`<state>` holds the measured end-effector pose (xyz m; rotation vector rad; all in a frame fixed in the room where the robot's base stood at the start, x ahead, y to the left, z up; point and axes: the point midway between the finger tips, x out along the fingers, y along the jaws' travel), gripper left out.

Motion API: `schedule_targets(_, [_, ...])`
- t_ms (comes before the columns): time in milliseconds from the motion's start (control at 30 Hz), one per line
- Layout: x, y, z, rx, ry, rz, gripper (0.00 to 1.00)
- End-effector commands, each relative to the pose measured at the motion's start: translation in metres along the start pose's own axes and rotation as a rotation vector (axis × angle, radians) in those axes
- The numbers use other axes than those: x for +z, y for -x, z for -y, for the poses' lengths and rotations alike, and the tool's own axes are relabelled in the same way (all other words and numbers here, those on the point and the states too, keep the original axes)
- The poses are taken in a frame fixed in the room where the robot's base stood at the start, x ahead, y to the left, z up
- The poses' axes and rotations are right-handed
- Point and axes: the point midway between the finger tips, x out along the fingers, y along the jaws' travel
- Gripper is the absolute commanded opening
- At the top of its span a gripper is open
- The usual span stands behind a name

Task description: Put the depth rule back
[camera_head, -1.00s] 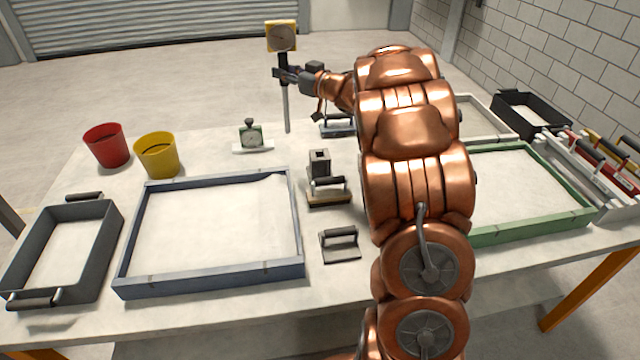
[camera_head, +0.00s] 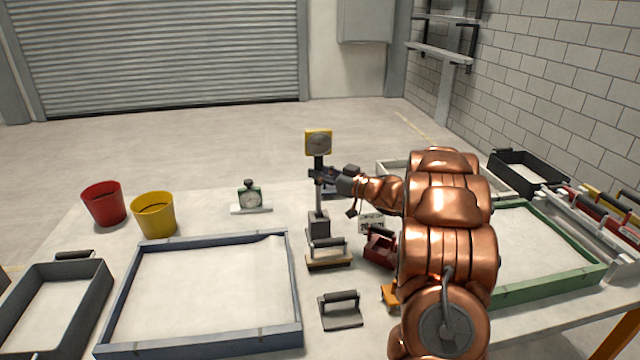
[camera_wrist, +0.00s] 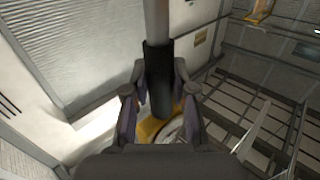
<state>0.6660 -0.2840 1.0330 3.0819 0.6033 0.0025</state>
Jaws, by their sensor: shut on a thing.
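The depth rule has a yellow dial head (camera_head: 318,142) on a thin upright rod. My gripper (camera_head: 320,176) is shut on it just below the head. In the wrist view, my gripper (camera_wrist: 158,90) closes on the dark sleeve (camera_wrist: 158,75) of the rule, with the grey rod (camera_wrist: 157,18) running on beyond it. The rod stands upright over the dark block stand (camera_head: 318,226), in line with its top. I cannot tell how far the tip is inside the stand.
A wooden-based hand tool (camera_head: 329,260) and a grey float (camera_head: 341,318) lie in front of the stand. A dial gauge (camera_head: 250,196) stands left. The blue-framed sandbed (camera_head: 125,300) is front left, the green-framed one (camera_head: 560,284) right. Red (camera_head: 103,205) and yellow (camera_head: 154,216) buckets stand far left.

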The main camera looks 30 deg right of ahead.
Motion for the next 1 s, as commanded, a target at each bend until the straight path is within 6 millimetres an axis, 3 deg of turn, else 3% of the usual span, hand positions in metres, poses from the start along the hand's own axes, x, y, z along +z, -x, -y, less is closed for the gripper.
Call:
schedule_targets(233, [0.029, 0.0, 0.0, 0.0, -0.004, -0.001, 0.03])
schedule_targets(667, [0.034, 0.0, 0.0, 0.001, -0.001, -0.001, 0.03])
schedule_targets(700, [0.034, 0.0, 0.0, 0.001, -0.001, 0.0, 0.3])
schedule_targets(900, [0.034, 0.0, 0.0, 0.001, -0.001, 0.0, 0.5])
schedule_targets(1000, [0.034, 0.0, 0.0, 0.001, -0.001, 0.0, 0.5])
